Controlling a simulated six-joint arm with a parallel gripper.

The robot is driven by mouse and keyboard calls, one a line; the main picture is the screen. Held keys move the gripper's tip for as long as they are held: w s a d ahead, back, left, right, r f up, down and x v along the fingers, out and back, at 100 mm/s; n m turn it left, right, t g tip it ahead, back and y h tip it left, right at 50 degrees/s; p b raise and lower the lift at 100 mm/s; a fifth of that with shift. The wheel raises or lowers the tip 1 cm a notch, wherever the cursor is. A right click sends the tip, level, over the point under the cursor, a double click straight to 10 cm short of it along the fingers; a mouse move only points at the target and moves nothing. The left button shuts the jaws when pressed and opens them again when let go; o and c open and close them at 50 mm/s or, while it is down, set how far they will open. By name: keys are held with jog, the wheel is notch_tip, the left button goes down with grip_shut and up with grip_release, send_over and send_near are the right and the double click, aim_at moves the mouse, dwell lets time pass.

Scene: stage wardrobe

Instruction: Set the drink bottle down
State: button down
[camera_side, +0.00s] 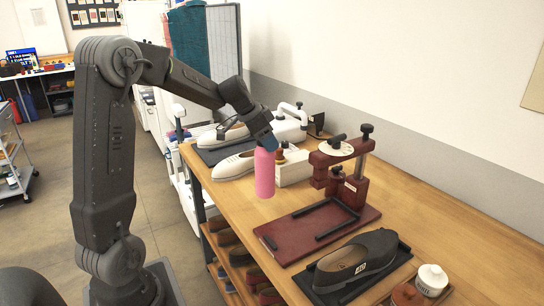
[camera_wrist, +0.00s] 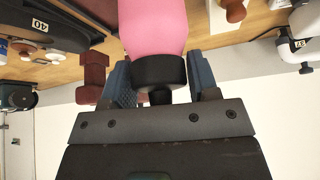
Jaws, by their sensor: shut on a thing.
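The drink bottle (camera_side: 265,174) is pink with a dark cap and hangs upright in the side view, over the left edge area of the wooden table. Whether its base touches the table cannot be told. My gripper (camera_side: 264,143) is above it, shut on its top end. In the wrist view my gripper (camera_wrist: 160,85) has its two blue fingers on either side of the black cap, and the pink body of the bottle (camera_wrist: 152,25) extends away from it.
Bare wood lies left of the press. Shoes fill the shelves below.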

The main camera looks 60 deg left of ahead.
aim_at(272, 155)
jog(key=shift+w+d+f, duration=0.35)
jog(key=shift+w+d, duration=0.05)
jog(key=shift+w, duration=0.15)
jog(key=shift+f, duration=2.15)
jog(key=shift+c, duration=1.9)
grip_release()
